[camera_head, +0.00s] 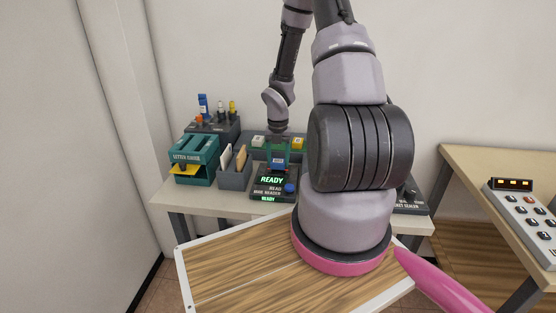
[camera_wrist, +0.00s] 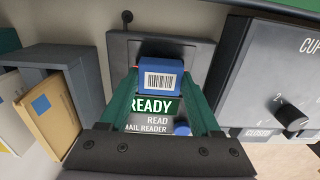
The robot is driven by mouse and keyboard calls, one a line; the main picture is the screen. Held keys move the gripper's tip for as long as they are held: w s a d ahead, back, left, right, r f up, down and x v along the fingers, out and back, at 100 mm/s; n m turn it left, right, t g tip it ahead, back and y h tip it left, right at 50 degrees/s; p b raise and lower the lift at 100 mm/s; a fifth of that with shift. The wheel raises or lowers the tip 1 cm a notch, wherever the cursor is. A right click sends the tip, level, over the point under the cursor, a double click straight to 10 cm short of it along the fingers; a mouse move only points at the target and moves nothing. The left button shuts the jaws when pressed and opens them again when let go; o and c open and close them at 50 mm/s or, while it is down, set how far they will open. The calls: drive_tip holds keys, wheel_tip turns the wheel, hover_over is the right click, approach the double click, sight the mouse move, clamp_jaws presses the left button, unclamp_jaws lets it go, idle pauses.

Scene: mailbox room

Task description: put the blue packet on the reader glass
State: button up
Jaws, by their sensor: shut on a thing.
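The blue packet (camera_wrist: 174,66) has a white barcode label and sits between the two green fingers of my gripper (camera_wrist: 163,85) in the wrist view. My gripper is shut on it. In the head view the packet (camera_head: 280,160) shows just behind the top of the mail reader's display. The mail reader (camera_head: 272,184) is a dark unit whose green display says READY. In the wrist view the display (camera_wrist: 155,107) lies below the packet, and a dark recessed panel (camera_wrist: 160,46) shows behind it. The packet hides much of the glass area; I cannot tell whether they touch.
A grey bin (camera_head: 234,173) with envelopes and a teal letter unit (camera_head: 193,157) stand left of the reader. A dark panel with a knob (camera_wrist: 265,75) stands close on the right in the wrist view. A keypad (camera_head: 525,215) is on the right table.

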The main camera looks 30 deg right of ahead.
drive_tip(key=shift+f, duration=0.2)
drive_tip(key=shift+f, duration=0.4)
idle(0.3)
drive_tip(key=o, duration=1.5)
drive_tip(key=shift+c, duration=0.2)
drive_tip(key=shift+r, duration=3.05)
